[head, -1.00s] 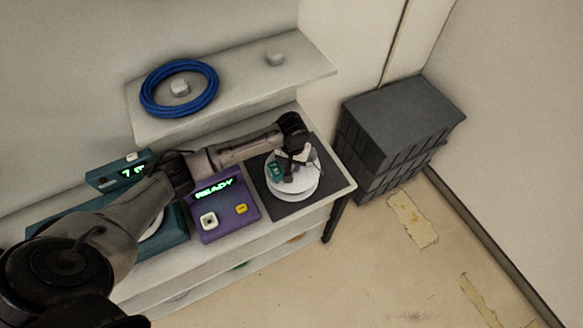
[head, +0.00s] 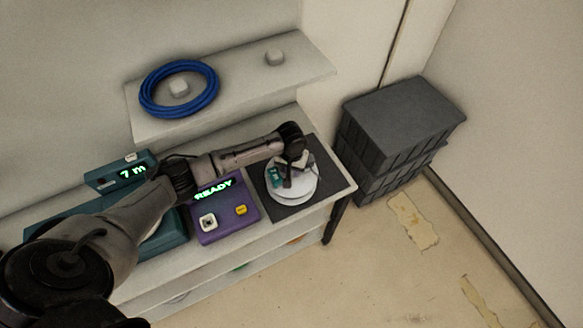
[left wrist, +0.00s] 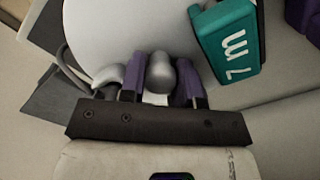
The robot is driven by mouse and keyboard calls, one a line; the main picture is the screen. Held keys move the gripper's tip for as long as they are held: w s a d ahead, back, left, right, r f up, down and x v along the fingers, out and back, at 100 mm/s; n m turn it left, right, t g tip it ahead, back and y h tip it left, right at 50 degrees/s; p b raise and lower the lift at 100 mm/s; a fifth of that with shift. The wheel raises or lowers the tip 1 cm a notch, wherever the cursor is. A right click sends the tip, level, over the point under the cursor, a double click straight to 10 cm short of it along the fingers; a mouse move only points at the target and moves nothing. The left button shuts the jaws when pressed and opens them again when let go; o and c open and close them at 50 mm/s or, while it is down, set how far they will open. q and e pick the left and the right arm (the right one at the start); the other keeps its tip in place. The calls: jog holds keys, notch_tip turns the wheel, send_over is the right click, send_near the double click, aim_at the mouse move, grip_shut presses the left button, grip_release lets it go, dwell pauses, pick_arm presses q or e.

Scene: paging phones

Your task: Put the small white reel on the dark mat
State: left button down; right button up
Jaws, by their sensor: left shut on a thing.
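The small white reel (head: 300,190) is a round white disc with a teal tag (left wrist: 228,42) that reads 7 m. In the head view it lies over the dark mat (head: 326,178) at the right end of the bench. I cannot tell whether it touches the mat. My left gripper (head: 290,172) is above the reel. In the left wrist view, its purple fingers (left wrist: 160,80) are shut on the grey knob at the reel's middle. The reel (left wrist: 105,25) is partly cut off there. My right gripper is not in view.
A purple box (head: 225,215) showing READY sits left of the mat. A teal unit (head: 120,174) with a 7 m display stands further left. Dark crates (head: 400,120) stand right of the bench.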

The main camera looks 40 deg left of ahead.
pick_arm(q)
jog(key=c, duration=1.2)
grip_release()
jog(key=shift+f, duration=0.1)
jog(key=shift+c, duration=0.2)
jog(key=o, duration=0.4)
